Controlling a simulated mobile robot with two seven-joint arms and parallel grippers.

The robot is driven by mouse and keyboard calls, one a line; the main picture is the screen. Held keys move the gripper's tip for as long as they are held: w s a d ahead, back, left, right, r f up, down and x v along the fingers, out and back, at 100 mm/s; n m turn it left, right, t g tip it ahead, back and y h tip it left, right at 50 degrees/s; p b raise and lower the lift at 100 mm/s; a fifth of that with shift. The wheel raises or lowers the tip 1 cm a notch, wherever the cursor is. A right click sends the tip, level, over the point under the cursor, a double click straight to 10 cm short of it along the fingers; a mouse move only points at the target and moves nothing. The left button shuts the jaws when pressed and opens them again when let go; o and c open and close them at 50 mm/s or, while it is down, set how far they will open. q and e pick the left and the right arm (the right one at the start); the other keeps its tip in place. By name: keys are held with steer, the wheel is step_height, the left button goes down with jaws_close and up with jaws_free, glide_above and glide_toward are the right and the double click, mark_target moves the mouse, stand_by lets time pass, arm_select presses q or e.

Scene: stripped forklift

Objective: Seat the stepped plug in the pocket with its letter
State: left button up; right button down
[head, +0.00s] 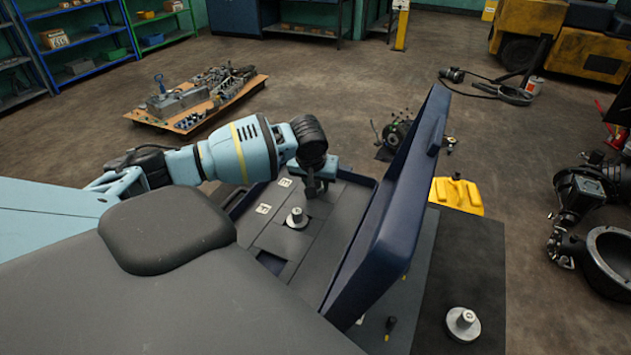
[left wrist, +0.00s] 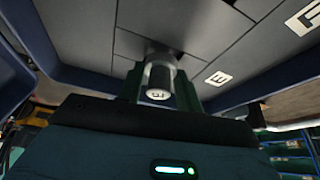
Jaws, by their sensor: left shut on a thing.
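My left gripper (head: 313,190) is low over the open dark blue case (head: 358,180). In the left wrist view its fingers (left wrist: 158,85) are shut on a stepped metal plug (left wrist: 159,76), whose pale end carries a dark letter too small to read surely. The plug is close to the grey panel; I cannot tell whether it sits in a pocket. In the head view the gripper hides it. My right gripper is out of view.
Another stepped plug (head: 296,219) stands in the case. One more (head: 463,322) stands on a dark mat (head: 470,265). The raised lid (head: 400,190) walls off the case's right side. A yellow object (head: 456,195) lies beyond the lid. A board of parts (head: 195,103) lies behind.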

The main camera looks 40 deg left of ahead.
arm_select(q)
steer(key=shift+f, duration=0.5)
stand_by(0.7)
